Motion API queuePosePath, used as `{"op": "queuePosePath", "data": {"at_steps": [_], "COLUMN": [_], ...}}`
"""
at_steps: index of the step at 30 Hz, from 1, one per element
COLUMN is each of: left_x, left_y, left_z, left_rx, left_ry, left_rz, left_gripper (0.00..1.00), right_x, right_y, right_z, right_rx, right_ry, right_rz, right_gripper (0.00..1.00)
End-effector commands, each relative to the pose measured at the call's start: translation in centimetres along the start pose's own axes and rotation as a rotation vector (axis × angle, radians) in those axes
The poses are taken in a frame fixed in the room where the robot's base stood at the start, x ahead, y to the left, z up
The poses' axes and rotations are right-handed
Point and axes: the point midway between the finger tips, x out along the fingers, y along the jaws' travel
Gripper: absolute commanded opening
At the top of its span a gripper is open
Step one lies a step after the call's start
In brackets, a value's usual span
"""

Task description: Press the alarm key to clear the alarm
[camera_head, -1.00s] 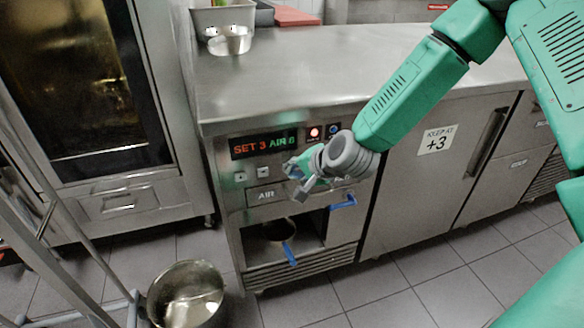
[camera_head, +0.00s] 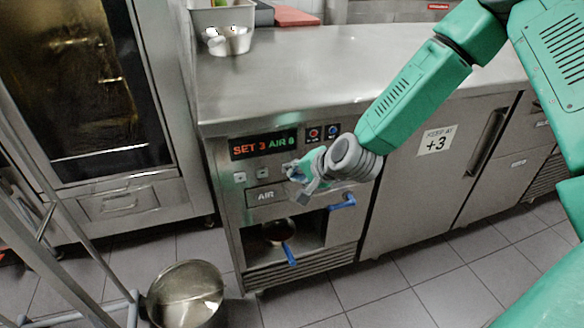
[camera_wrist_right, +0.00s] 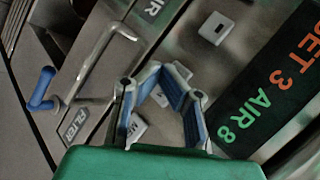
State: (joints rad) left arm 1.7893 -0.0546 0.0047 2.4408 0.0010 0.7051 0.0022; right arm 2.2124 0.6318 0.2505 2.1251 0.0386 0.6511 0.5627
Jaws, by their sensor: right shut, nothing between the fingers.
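The control panel on the steel counter has a display (camera_head: 263,145) reading SET 3 AIR 8. It also shows in the right wrist view (camera_wrist_right: 268,85). A red-ringed lamp (camera_head: 314,134) right of the display looks dark. My right gripper (camera_head: 292,171) is shut and empty at the panel, just below the display. In the wrist view its blue-padded fingers (camera_wrist_right: 166,70) meet in front of the panel. A pale key with partly hidden lettering (camera_wrist_right: 138,127) shows between the finger links; whether I touch it cannot be told. My left gripper is not in view.
Two small pale keys, left (camera_head: 240,177) and right (camera_head: 263,172), sit under the display. A metal pot (camera_head: 186,293) stands on the floor. The countertop front is clear.

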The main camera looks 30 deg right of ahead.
Motion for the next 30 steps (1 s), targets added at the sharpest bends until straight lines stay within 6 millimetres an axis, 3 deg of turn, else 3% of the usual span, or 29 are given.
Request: {"op": "queuePosePath", "data": {"at_steps": [14,30], "left_x": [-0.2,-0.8], "left_y": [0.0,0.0], "left_z": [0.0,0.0], "left_rx": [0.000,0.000], "left_ry": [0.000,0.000], "left_rz": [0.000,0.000], "left_gripper": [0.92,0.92], "right_x": [-0.6,-3.9], "right_y": [0.5,2.8], "right_z": [0.4,2.8], "right_rx": [0.000,0.000], "right_ry": [-0.001,-0.002], "right_rz": [0.001,0.002], "right_gripper": [0.00,0.00]}}
